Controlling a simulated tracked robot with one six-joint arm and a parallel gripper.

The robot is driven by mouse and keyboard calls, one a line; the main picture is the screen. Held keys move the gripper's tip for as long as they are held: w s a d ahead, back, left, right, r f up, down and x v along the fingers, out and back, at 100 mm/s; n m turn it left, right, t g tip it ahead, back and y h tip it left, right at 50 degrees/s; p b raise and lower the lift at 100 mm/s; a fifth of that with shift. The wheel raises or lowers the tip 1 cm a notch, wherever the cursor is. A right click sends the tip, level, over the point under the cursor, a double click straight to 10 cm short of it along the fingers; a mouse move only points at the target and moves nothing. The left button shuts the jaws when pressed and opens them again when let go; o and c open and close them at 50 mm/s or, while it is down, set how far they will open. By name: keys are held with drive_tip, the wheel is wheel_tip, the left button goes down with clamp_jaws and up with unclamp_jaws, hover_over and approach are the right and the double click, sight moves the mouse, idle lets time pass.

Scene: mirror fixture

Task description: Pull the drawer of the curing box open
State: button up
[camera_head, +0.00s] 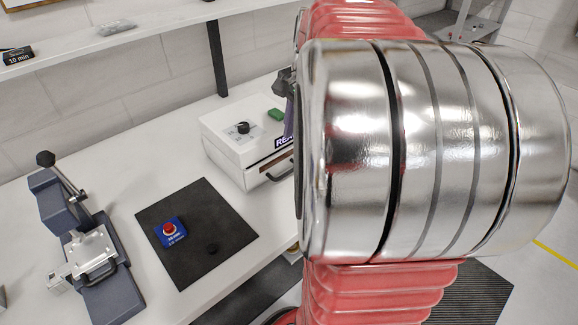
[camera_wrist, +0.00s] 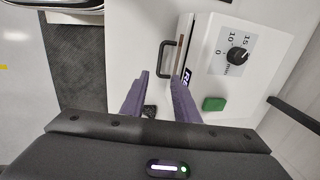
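The white curing box (camera_head: 240,135) stands on the bench, with a dial (camera_head: 243,128) and a green button (camera_head: 276,114) on top. In the wrist view its dial (camera_wrist: 237,55) and green button (camera_wrist: 213,104) are at the right. The dark drawer handle (camera_wrist: 162,58) sticks out from its front, and the drawer looks shut. My gripper (camera_wrist: 160,80) has two purple fingers spread apart with nothing between them. Their tips are close to the near end of the handle; I cannot tell whether they touch it. In the head view my arm hides most of the gripper.
A grey press with a lever (camera_head: 85,235) stands at the left. A shelf (camera_head: 130,25) runs above the bench, on a dark post (camera_head: 217,60).

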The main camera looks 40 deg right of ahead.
sight(288, 172)
drive_tip(key=f, duration=0.4)
drive_tip(key=w+f, duration=0.1)
drive_tip(key=f, duration=0.3)
drive_tip(key=w+f, duration=0.1)
drive_tip(key=f, duration=0.3)
drive_tip(key=shift+w+f, duration=0.25)
drive_tip(key=shift+f, duration=0.15)
drive_tip(key=shift+c, duration=0.5)
clamp_jaws()
